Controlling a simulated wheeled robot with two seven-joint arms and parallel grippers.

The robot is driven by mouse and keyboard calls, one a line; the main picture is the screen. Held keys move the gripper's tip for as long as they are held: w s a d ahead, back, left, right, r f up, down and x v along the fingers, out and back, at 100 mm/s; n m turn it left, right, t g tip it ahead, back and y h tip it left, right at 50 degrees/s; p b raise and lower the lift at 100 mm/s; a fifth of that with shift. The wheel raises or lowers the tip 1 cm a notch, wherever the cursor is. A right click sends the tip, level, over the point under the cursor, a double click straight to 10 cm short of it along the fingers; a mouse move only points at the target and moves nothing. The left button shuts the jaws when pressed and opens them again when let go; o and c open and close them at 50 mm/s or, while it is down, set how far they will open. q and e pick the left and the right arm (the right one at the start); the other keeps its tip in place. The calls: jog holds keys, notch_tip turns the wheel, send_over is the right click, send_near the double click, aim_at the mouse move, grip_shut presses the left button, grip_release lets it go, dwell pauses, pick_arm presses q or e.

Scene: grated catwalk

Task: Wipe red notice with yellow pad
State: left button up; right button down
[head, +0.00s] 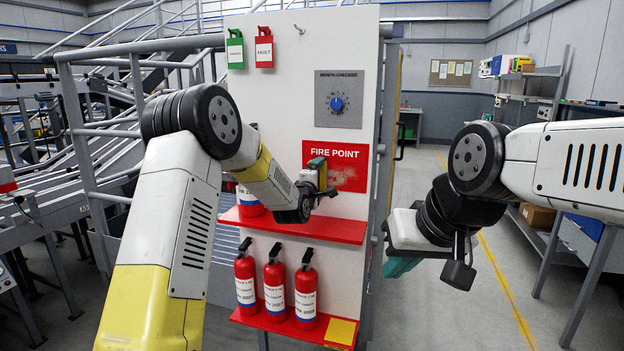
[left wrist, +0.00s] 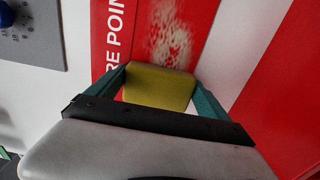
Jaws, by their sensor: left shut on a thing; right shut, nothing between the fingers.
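The red notice (head: 352,155) reads FIRE POINT and is fixed to the white panel. It also shows in the left wrist view (left wrist: 136,25), with a pale speckled smudge (left wrist: 168,38) on it. My left gripper (head: 318,172) is in front of the notice, covering part of its left side in the head view. Its teal fingers are shut on the yellow pad (left wrist: 158,88), which lies just below the smudge in the left wrist view. I cannot tell whether the pad touches the notice. My right gripper (head: 400,266) is shut and empty, right of the panel and away from it.
A red shelf (head: 335,231) juts out below the notice. Several fire extinguishers (head: 275,287) stand on a lower red shelf, beside a yellow square (head: 341,331). A grey dial box (head: 339,99) sits above the notice. Railings and stairs are at left; open floor is at right.

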aim_at(360, 178)
pick_arm(q)
jog(key=shift+s+d, duration=0.65)
jog(key=shift+d, duration=1.35)
jog(key=shift+s+d, duration=0.65)
jog(key=shift+d, duration=1.4)
jog(key=shift+s+d, duration=0.65)
jog(key=shift+d, duration=1.35)
jog(key=shift+w, duration=0.1)
jog(key=shift+a, duration=0.1)
jog(key=shift+w+a, duration=0.8)
jog(key=shift+a, duration=1.65)
jog(key=shift+w+a, duration=0.75)
jog(key=shift+a, duration=1.7)
jog(key=shift+w+a, duration=0.8)
jog(key=shift+a, duration=1.65)
jog(key=shift+s, duration=0.1)
jog(key=shift+v, duration=2.9)
jog(key=shift+s+d, duration=0.1)
